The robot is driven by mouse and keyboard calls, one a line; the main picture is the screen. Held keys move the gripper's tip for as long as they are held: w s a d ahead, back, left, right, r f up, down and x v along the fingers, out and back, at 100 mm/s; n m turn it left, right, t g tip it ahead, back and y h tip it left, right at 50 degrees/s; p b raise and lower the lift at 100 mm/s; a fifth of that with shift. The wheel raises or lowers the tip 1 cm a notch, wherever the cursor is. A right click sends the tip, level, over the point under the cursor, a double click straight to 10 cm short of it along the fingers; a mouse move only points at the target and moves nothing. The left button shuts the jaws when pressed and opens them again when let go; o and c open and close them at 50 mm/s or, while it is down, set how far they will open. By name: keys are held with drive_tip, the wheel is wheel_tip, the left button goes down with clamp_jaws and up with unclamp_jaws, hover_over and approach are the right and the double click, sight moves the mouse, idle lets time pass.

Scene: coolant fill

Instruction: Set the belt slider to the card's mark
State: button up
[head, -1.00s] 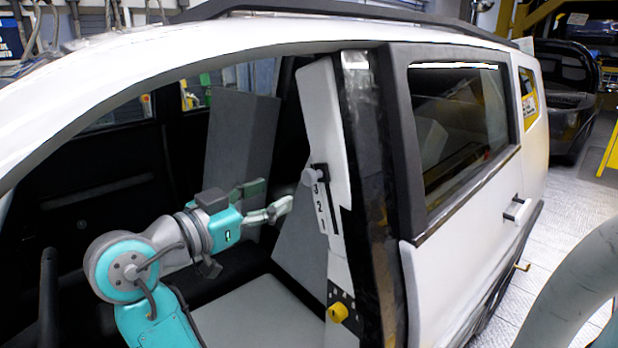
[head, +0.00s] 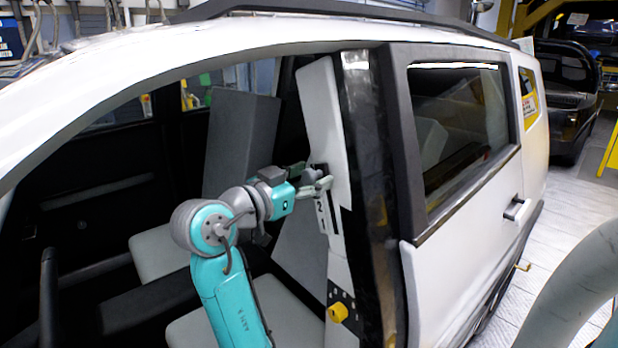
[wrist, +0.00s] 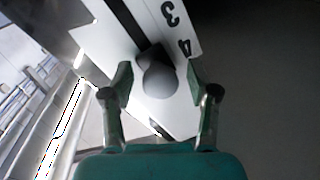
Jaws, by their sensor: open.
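The belt slider's grey round knob (wrist: 160,82) sits on a dark carriage in a slot on the white pillar panel (head: 323,100). In the wrist view it stands beside the printed 4, past the 3. My gripper (head: 311,176) is open at the pillar, with its fingers around the slider in the head view. In the wrist view the gripper (wrist: 160,80) has one finger on each side of the knob, with gaps that look clear. The fingers partly hide the slider and upper numbers in the head view. I cannot make out the card.
A yellow knob (head: 338,312) on a black holed plate sits low on the pillar. The door opening's frame arches over my arm. Grey seats (head: 240,145) lie behind and below it. The closed rear door (head: 470,220) is to the right.

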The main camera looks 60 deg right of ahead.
clamp_jaws()
drive_tip(key=s+f, duration=0.1)
drive_tip(key=f, duration=0.3)
drive_tip(key=s+f, duration=0.1)
drive_tip(key=f, duration=0.3)
drive_tip(key=s+a+f, duration=0.1)
drive_tip(key=f, duration=0.3)
drive_tip(key=shift+s, duration=0.35)
unclamp_jaws()
drive_tip(key=shift+r, duration=0.1)
drive_tip(key=shift+a, duration=0.1)
drive_tip(key=w+a, duration=0.1)
drive_tip(key=a, duration=1)
drive_tip(key=shift+w+a, duration=0.35)
drive_tip(key=shift+a, duration=0.05)
